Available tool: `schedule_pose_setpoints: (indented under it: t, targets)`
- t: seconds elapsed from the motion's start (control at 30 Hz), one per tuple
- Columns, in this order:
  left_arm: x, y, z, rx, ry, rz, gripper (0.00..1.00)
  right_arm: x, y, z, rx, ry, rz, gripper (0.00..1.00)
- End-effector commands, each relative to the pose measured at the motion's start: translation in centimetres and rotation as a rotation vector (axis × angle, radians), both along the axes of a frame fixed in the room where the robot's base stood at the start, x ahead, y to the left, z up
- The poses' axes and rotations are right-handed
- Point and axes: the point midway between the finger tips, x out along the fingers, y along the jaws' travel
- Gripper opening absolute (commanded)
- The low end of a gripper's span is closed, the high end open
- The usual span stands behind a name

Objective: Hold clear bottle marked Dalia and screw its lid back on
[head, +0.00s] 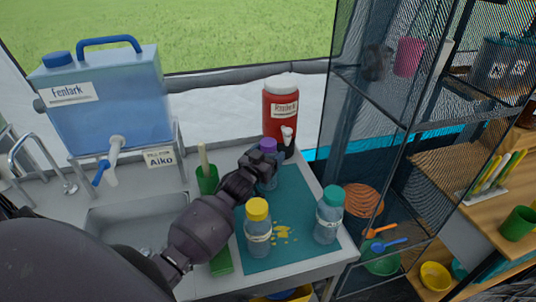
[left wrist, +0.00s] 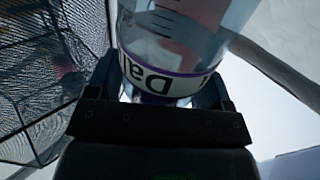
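The clear bottle marked Dalia (left wrist: 180,32) fills the top of the left wrist view. Its white label with a purple edge shows "Dal"; the rest of the name is out of sight. In the head view its purple lid (head: 267,146) sits at the top of the bottle, near the back of the teal mat; whether it is screwed tight cannot be told. My left gripper (head: 262,165) is at the upper part of this bottle and hides much of it. In the left wrist view its fingers flank the bottle closely on both sides. My right gripper is not in view.
A yellow-lidded bottle (head: 258,232) and a teal-lidded bottle (head: 328,215) stand on the teal mat (head: 293,190). A red dispenser (head: 280,108) is behind. A green cup (head: 207,181) and the sink (head: 130,222) are left. A mesh shelf (head: 350,135) stands right.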

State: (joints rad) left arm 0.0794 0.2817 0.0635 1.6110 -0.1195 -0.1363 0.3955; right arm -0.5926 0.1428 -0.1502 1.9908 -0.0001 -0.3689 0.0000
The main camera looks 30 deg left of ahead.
Motion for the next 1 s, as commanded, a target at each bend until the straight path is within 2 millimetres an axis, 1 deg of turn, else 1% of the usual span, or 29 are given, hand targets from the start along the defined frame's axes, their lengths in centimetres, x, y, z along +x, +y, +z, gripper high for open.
schedule_pose_setpoints:
  t: [0.03,0.1,0.47,0.57,0.8,1.0]
  targets:
    - [0.0,0.0,0.0,0.000,0.000,0.000,0.82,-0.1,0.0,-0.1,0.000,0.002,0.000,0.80]
    - [0.0,0.0,0.0,0.000,0.000,0.000,0.93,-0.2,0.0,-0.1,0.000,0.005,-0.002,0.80]
    - [-0.2,0.0,0.4,0.001,-0.001,0.000,0.93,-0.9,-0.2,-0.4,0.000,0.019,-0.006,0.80]
    - [-1.3,-0.1,0.2,0.000,0.001,0.000,0.93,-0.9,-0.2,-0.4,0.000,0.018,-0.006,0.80]
    - [-4.8,-0.4,0.3,-0.001,0.001,0.000,0.93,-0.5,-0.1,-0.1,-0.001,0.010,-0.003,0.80]
    - [-6.8,-0.5,0.3,0.000,0.000,0.000,0.93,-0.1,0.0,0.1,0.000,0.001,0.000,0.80]
